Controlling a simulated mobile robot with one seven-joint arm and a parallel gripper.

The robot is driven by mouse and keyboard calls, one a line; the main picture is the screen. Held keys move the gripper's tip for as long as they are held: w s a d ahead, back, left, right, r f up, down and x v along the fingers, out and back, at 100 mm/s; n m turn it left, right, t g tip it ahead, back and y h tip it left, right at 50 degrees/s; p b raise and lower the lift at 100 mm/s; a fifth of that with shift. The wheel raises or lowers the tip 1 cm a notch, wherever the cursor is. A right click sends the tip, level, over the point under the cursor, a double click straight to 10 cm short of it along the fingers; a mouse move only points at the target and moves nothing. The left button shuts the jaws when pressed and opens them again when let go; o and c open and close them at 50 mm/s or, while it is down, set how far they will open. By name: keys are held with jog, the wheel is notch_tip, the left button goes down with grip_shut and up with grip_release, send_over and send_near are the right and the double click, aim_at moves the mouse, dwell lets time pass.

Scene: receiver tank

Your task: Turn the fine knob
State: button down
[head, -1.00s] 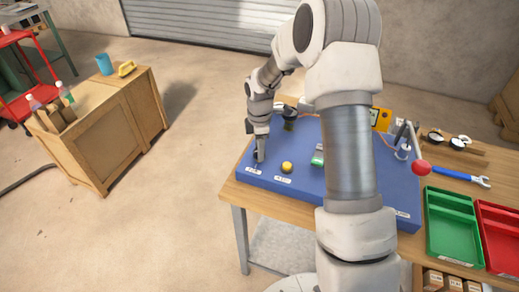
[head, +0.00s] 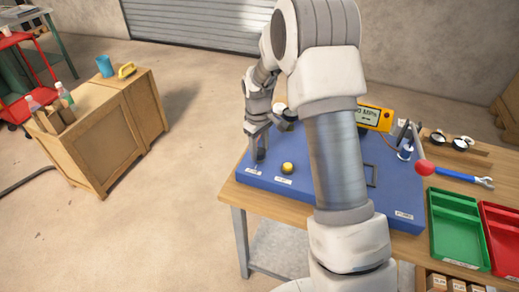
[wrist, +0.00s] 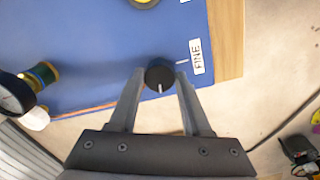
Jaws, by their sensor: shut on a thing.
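The fine knob (wrist: 160,73) is a round black knob with a white pointer line on its top. In the wrist view it sits between the two fingers of my gripper (wrist: 158,78), which is shut on it. The pointer line points down the picture, toward the gripper body. A white label reading FINE (wrist: 197,58) lies to the knob's right, with a short white tick beside it.
A yellow knob (head: 287,168) stands just right of my gripper. A yellow display (head: 374,117) and a red-ended lever (head: 424,167) are farther right. A gauge (wrist: 14,95) with a brass fitting (wrist: 42,74) is near the gripper's left in the wrist view. Green (head: 457,228) and red trays lie at the right.

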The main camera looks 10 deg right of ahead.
jog(key=m, duration=0.4)
jog(key=shift+m, duration=0.3)
jog(key=m, duration=0.4)
jog(key=shift+r+m, duration=0.1)
jog(key=shift+m, duration=0.2)
jog(key=m, duration=0.4)
jog(key=shift+m+p, duration=0.3)
jog(key=m+p, duration=0.1)
jog(key=m, duration=0.3)
jog(key=shift+g, duration=0.3)
jog(key=m+p, duration=0.1)
jog(key=m, duration=0.4)
jog(key=shift+w, duration=0.1)
jog(key=m+p, duration=0.2)
jog(key=m, duration=0.2)
jog(key=shift+m, duration=0.3)
jog(key=m+p, duration=0.2)
jog(key=m, duration=0.2)
jog(key=shift+d+y, duration=0.1)
jog(key=shift+y, duration=0.2)
jog(key=shift+m+p, duration=0.75)
jog(key=shift+m, duration=1.45)
